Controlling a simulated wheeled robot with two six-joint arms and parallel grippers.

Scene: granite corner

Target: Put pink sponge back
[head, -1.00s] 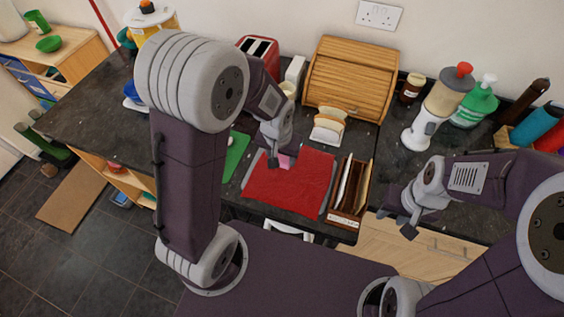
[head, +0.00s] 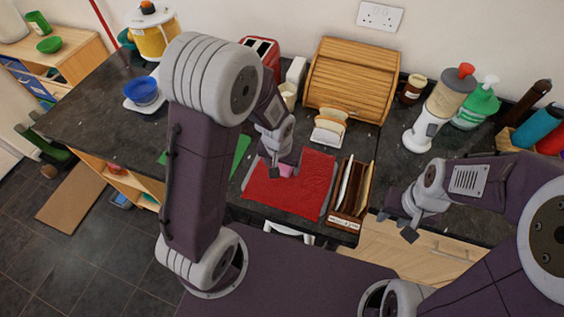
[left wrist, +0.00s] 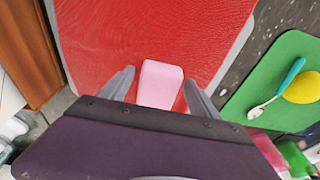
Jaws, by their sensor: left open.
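The pink sponge (left wrist: 159,84) lies on the red cloth (left wrist: 150,30) in the left wrist view. In the head view a small part of the sponge (head: 285,170) shows by my left gripper (head: 277,168), over the left part of the red cloth (head: 305,188). In the left wrist view my left gripper (left wrist: 160,92) is open, with one finger on each side of the sponge and a gap at both sides. My right gripper (head: 396,225) hangs in front of the counter, away from the sponge; its fingers are too small to tell their state.
A wooden rack with upright boards (head: 350,190) stands right of the cloth. A toast rack (head: 330,127), wooden bread bin (head: 352,80) and red toaster (head: 258,48) stand behind.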

